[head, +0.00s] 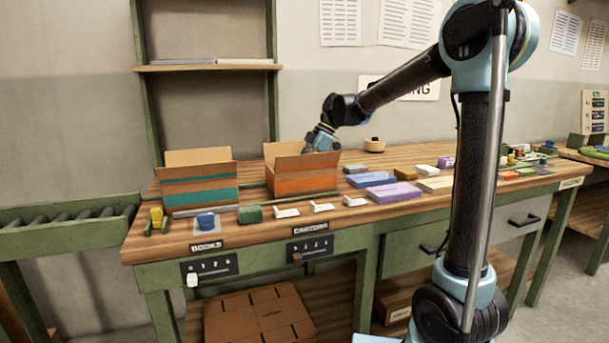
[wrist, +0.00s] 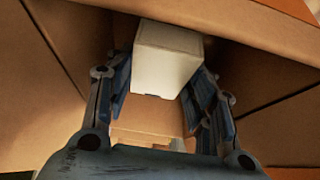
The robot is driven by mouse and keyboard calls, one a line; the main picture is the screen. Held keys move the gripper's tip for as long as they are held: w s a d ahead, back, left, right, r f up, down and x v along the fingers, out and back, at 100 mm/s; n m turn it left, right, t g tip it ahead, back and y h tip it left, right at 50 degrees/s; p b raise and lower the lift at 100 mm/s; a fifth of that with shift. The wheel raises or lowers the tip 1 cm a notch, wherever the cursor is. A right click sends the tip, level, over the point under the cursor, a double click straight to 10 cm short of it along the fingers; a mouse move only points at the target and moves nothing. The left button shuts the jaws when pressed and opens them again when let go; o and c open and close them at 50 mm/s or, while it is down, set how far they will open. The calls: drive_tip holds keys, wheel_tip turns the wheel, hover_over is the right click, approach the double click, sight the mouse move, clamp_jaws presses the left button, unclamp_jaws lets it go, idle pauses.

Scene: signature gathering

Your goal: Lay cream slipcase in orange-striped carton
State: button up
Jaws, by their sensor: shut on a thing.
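The orange-striped carton (head: 304,181) stands open on the bench with its flaps up; its brown inner walls fill the wrist view (wrist: 45,95). My gripper (head: 320,145) reaches down at the carton's opening, and its fingers are hidden from the head view there. In the wrist view my gripper (wrist: 160,90) is shut on the cream slipcase (wrist: 166,60), a pale block between the two blue fingers. The slipcase is inside the carton's walls. Whether it touches the bottom cannot be told.
A teal-striped carton (head: 199,189) stands open just left of the orange-striped one. Small white cards (head: 287,212) and a green block (head: 250,214) lie in front. Blue boxes (head: 367,180) and a purple box (head: 395,193) lie to the right. A shelf post (head: 273,75) rises behind.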

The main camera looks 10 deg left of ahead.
drive_tip(key=shift+f, duration=0.6)
drive_tip(key=o, duration=1.1)
drive_tip(key=shift+o, duration=0.2)
wheel_tip(320, 180, up, 17)
idle(0.9)
drive_tip(key=shift+s+d, duration=0.1)
